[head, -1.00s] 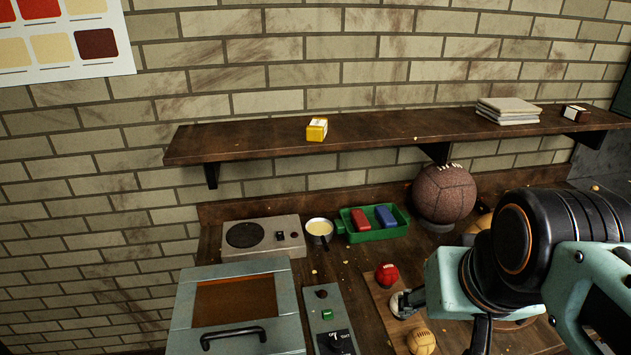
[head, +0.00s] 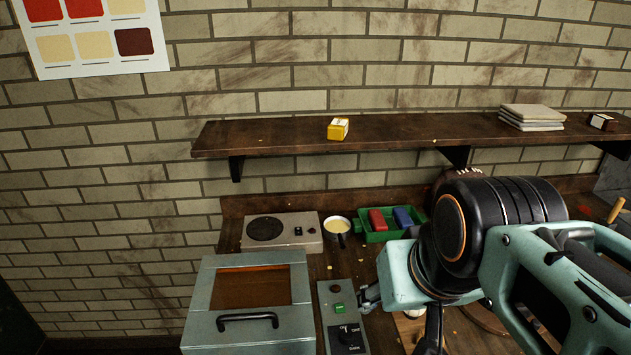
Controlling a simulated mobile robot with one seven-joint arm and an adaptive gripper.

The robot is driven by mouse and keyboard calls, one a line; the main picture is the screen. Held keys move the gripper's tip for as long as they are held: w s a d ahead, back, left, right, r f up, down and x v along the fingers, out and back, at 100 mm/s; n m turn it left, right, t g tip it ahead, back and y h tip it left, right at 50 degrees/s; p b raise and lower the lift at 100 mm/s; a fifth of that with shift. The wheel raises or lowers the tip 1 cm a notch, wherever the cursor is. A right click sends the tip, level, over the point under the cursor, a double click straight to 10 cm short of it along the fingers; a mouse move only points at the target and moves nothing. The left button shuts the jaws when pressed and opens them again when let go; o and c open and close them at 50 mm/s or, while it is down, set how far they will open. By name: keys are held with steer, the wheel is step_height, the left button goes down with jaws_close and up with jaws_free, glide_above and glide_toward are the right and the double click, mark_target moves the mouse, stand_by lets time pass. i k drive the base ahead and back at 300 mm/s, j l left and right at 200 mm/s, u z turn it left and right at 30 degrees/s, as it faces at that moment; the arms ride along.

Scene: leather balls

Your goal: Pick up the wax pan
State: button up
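The wax pan (head: 338,226) is a small round pan with pale cream wax in it. It stands on the workbench at the back, between the hot plate and the green tray. Its dark handle points toward the front. My gripper (head: 398,322) is in front of the pan and to its right, apart from it. Its two dark fingers are spread wide, and I see nothing held between them. My arm hides much of the bench on the right.
A hot plate (head: 282,232) is left of the pan. A green tray (head: 372,237) with a red block (head: 377,220) and a blue block (head: 402,217) is close on its right. A lidded grey box (head: 210,292) and a control panel (head: 325,300) stand in front. A shelf (head: 270,137) hangs above.

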mark_target(337, 227)
steer(key=j+z, duration=0.15)
steer(key=z, duration=0.25)
steer(key=j+z, duration=0.1)
steer(key=z, duration=0.3)
steer(key=k+j+z, duration=0.1)
steer(key=z, duration=0.3)
steer(key=j+z, duration=0.1)
steer(key=z, duration=0.3)
steer(key=k+l, duration=0.05)
